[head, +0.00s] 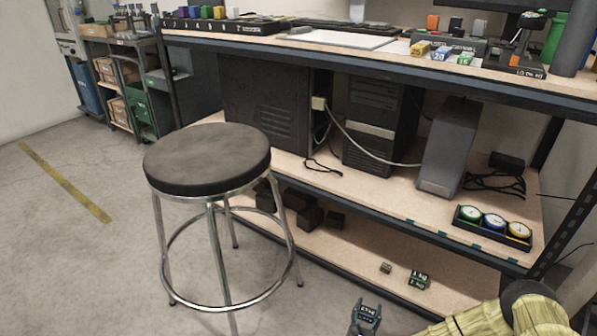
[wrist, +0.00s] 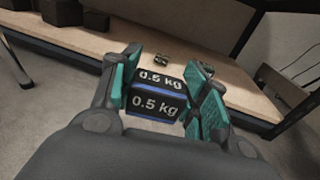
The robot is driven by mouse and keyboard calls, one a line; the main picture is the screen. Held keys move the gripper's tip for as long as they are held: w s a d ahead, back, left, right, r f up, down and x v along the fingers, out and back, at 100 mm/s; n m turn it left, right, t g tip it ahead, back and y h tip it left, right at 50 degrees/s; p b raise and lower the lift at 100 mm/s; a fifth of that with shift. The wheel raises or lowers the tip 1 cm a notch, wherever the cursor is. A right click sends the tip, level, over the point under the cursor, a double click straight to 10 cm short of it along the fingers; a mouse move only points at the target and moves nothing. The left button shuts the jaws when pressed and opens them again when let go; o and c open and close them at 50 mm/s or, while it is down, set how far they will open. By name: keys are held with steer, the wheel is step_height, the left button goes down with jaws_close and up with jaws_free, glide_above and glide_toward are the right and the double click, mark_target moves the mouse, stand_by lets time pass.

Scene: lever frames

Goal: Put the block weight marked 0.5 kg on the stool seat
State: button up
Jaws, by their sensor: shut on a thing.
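My gripper (head: 365,312) is at the bottom of the head view, in front of the lower shelf and to the right of the stool. In the wrist view my gripper (wrist: 165,78) is shut on the dark 0.5 kg block weight (wrist: 156,104), which has blue edges and white "0.5 kg" lettering on two faces. The block also shows small between the fingers in the head view (head: 367,318). The round dark stool seat (head: 207,158) stands to the left, on metal legs. Its top is bare, and the block is well apart from it.
The lower shelf (head: 350,258) holds a dark weight marked 1 kg (head: 420,280), a small brownish block (head: 386,267) and dark blocks (head: 300,208). The workbench (head: 400,70) stands behind the stool. Open floor (head: 80,260) lies left of the stool.

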steer(key=w+a+r+y, duration=0.1)
steer(key=w+a+r, duration=0.1)
steer(key=r, duration=1.1)
steer(key=w+a+r+n, duration=0.1)
steer(key=r, duration=1.1)
steer(key=w+a+r+y, duration=0.1)
steer(key=w+a+r, duration=0.1)
steer(key=r, duration=1.1)
steer(key=s+r+n+y+p, duration=0.1)
steer(key=s+r+p, duration=0.2)
steer(key=p, duration=0.9)
steer(key=s+r+n+t+y+p, duration=0.1)
steer(key=s+r+y+p, duration=0.1)
steer(key=r+p, duration=0.6)
steer(key=s+r+n+y+p, duration=0.1)
steer(key=s+r+p, duration=0.4)
steer(key=p, duration=1.2)
steer(key=shift+r+n+y, duration=0.4)
steer(key=shift+w+a, duration=0.1)
